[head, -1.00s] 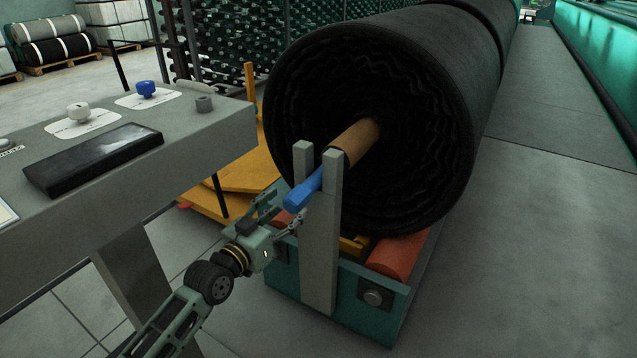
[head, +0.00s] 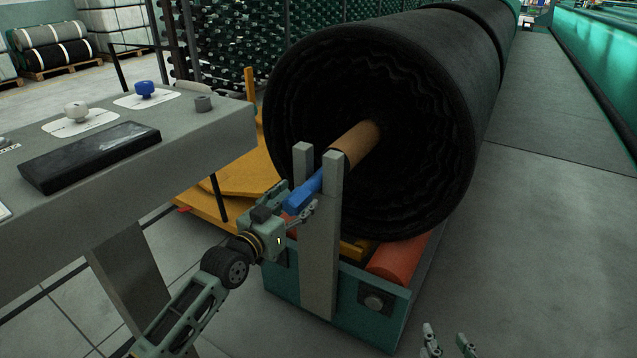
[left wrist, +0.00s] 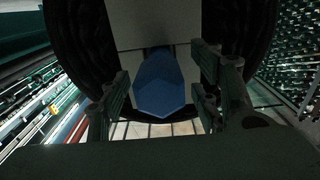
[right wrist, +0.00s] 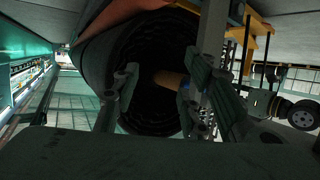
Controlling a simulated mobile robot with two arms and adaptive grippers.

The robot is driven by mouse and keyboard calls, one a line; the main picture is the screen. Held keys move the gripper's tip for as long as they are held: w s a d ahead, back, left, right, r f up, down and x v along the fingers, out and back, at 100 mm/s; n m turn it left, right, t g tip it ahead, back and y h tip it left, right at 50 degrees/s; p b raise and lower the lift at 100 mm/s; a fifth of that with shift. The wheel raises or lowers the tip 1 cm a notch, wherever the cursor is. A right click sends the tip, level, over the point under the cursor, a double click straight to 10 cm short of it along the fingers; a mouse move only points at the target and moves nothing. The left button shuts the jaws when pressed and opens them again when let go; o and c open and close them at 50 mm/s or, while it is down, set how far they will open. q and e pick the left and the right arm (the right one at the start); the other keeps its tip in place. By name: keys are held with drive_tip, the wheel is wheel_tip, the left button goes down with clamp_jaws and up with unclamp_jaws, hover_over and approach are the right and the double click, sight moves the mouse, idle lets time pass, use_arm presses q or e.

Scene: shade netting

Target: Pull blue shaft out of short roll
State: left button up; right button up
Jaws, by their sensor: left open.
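The blue shaft (head: 304,193) sticks out of the brown core (head: 358,145) in the end of the near black roll (head: 432,90). It passes between the two prongs of a grey upright (head: 321,255). My left gripper (head: 292,206) is at the shaft's free end. In the left wrist view, the shaft's blue end (left wrist: 158,85) lies between the open fingers, with gaps on both sides. My right gripper (head: 449,346) is low at the bottom edge, open and empty. In the right wrist view its spread fingers face the roll and core (right wrist: 170,80), apart from them.
The roll rests on red rollers (head: 398,262) in a teal cradle (head: 340,310). A grey console (head: 200,140) with a blue knob (head: 144,89) and a white knob (head: 76,111) stands at left. A yellow frame (head: 225,197) is behind. The floor at right is clear.

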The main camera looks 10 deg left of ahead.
drive_tip(key=shift+s+f, duration=0.1)
drive_tip(key=shift+f, duration=0.15)
drive_tip(key=shift+s+d+f+g, duration=0.2)
drive_tip(key=shift+s+f+g, duration=0.1)
drive_tip(key=shift+f, duration=0.2)
use_arm(q)
drive_tip(key=shift+c, duration=0.6)
drive_tip(key=c, duration=1.3)
drive_tip(key=shift+r, duration=0.35)
clamp_jaws()
use_arm(e)
drive_tip(key=shift+w+r, duration=0.2)
drive_tip(key=shift+r, duration=0.1)
